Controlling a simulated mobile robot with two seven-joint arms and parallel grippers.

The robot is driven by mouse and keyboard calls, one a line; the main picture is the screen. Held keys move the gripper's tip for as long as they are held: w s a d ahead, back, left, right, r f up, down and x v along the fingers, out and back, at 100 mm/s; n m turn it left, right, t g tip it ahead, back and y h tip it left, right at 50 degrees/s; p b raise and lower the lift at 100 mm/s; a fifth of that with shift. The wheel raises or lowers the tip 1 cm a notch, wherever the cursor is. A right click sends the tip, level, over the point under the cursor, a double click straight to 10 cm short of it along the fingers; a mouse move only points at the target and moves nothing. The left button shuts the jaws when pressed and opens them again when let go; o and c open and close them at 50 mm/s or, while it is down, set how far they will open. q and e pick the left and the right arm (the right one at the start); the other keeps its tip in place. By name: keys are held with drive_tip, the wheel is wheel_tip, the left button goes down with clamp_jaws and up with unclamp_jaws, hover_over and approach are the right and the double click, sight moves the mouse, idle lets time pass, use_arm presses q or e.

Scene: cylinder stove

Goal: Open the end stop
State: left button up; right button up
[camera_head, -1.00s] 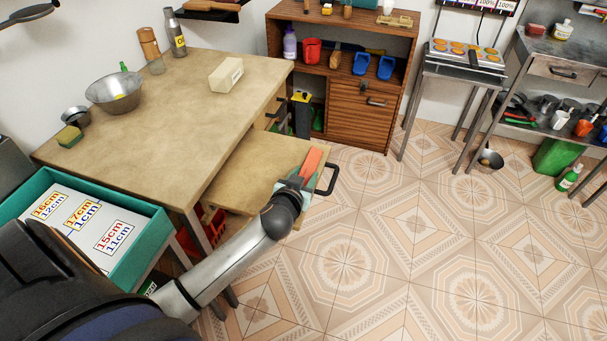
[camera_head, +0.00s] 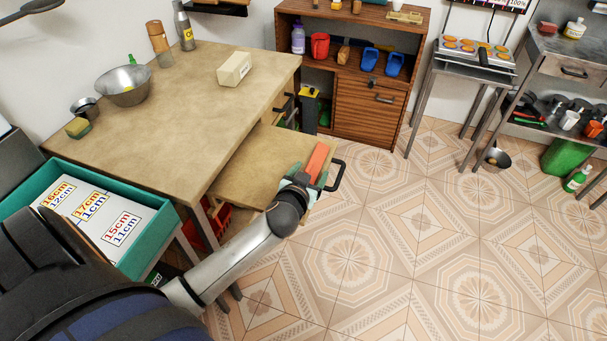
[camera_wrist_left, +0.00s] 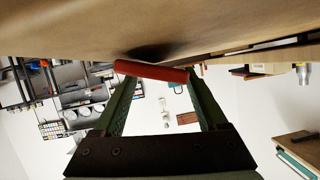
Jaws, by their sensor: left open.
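The end stop seems to be the red-orange bar (camera_head: 318,160) at the outer end of the pull-out board (camera_head: 250,165), beside the black handle (camera_head: 337,176). In the left wrist view, the red bar (camera_wrist_left: 152,70) lies crosswise at my fingertips, close under the board surface (camera_wrist_left: 90,30). My left gripper (camera_head: 312,178) is at the bar's near end. Its green fingers are open in the left wrist view (camera_wrist_left: 155,84), with the bar spanning the gap; I cannot tell whether they touch it. My right gripper is not in view.
The wooden worktable (camera_head: 165,110) stands left of the board, with a metal bowl (camera_head: 123,86) and a pale block (camera_head: 234,69) on it. A teal tray (camera_head: 150,238) is at lower left. A brown cabinet (camera_head: 367,110) stands behind. Tiled floor (camera_head: 430,235) to the right is clear.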

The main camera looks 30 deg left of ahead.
use_arm(q)
drive_tip(key=p+v, duration=0.1)
drive_tip(key=v, duration=0.9)
drive_tip(key=shift+s+d+r, duration=0.1)
drive_tip(key=shift+s+r, duration=0.05)
drive_tip(key=shift+s, duration=0.15)
drive_tip(key=shift+s+d+r, duration=0.15)
drive_tip(key=shift+s+r, duration=0.05)
drive_tip(key=shift+s, duration=0.25)
